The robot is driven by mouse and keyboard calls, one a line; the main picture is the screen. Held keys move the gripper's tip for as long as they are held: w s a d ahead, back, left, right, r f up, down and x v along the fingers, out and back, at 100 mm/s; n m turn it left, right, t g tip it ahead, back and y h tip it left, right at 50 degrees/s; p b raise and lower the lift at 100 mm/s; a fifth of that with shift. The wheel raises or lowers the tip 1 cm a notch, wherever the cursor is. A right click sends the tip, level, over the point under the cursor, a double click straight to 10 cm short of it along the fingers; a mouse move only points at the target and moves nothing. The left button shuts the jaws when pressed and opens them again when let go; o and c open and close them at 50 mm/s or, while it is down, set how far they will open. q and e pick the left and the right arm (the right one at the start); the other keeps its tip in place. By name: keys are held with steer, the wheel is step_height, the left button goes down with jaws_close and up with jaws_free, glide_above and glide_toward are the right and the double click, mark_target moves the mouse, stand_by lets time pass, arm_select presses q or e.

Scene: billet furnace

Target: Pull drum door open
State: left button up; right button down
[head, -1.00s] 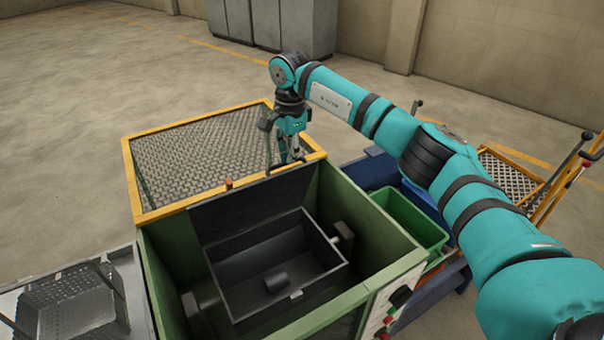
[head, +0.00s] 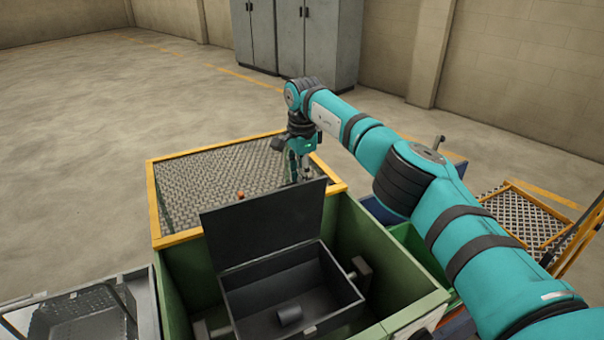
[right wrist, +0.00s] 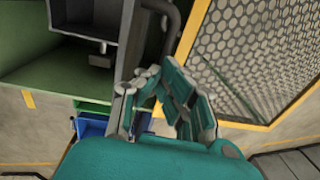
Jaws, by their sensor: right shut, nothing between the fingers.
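The dark grey drum (head: 345,293) sits inside the green housing as an open-topped box. A small dark cylinder (head: 289,315) lies in it. The drum door (head: 265,232) stands raised at the drum's far edge, and the drum is open. My right gripper (head: 303,178) is shut and empty, just behind the door's upper right corner. The door hides part of its fingers, and I cannot tell whether they touch it. In the right wrist view the shut fingers (right wrist: 168,85) are beside a dark bar (right wrist: 171,28). My left gripper is not in view.
A yellow-framed mesh guard (head: 225,170) is behind the green housing (head: 405,270). A metal basket (head: 85,318) stands at the left. A green bin (head: 412,240) is at the right under my arm. Grey cabinets (head: 305,40) stand at the back. The floor at left is clear.

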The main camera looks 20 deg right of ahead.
steer(key=shift+s+a+f, duration=0.1)
steer(key=shift+s+f, duration=0.15)
steer(key=shift+f, duration=0.65)
steer(key=c, duration=1.4)
jaws_free()
steer(key=shift+w+f, duration=0.15)
steer(key=shift+w, duration=0.05)
steer(key=r, duration=1.2)
steer(key=shift+s+r, duration=0.3)
steer(key=shift+r, duration=0.05)
steer(key=shift+f, duration=0.15)
